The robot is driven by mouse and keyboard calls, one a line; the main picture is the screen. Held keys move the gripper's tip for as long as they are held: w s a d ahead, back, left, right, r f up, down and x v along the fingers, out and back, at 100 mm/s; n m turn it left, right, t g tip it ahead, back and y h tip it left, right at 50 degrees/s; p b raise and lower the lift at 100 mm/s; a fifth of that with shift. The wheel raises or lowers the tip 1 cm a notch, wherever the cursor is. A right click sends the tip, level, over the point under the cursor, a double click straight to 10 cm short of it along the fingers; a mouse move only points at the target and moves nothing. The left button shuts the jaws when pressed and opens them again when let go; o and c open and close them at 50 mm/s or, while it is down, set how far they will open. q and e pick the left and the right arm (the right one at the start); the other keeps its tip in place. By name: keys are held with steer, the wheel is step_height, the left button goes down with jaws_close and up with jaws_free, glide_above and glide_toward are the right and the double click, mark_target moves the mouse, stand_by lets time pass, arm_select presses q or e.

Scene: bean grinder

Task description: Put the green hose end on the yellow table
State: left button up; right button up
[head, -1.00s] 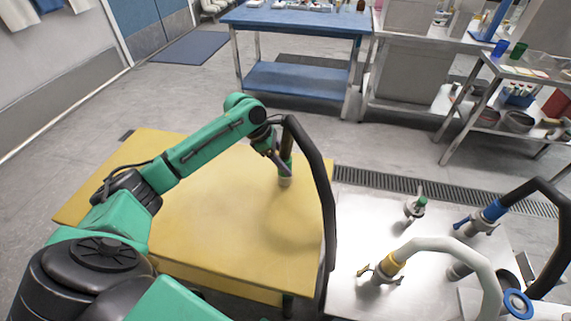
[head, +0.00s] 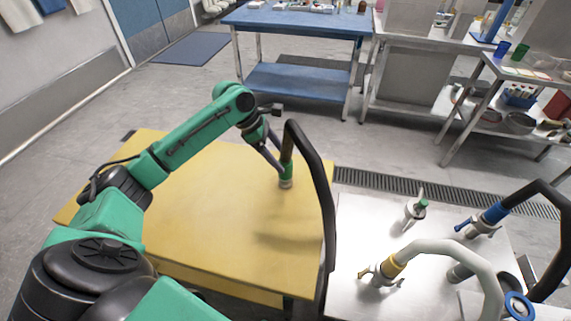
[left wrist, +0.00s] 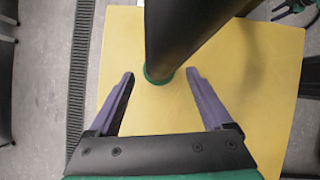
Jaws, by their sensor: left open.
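The black hose (head: 318,190) arches onto the yellow table (head: 205,215). Its green-banded end (head: 286,170) is roughly upright near the table's right side, and its pale tip appears to rest on the surface. My left gripper (head: 276,160) is open at the left of the hose end. In the left wrist view, its two purple fingers (left wrist: 160,76) are spread, with clear gaps to the green-ringed hose end (left wrist: 158,78). The hose hides part of the table there. My right gripper is not in view.
A blue bench (head: 298,22) stands behind. The yellow table's left and middle are clear.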

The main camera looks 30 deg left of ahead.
arm_select(q)
steer(key=v, duration=0.7)
steer(key=shift+r, duration=0.15)
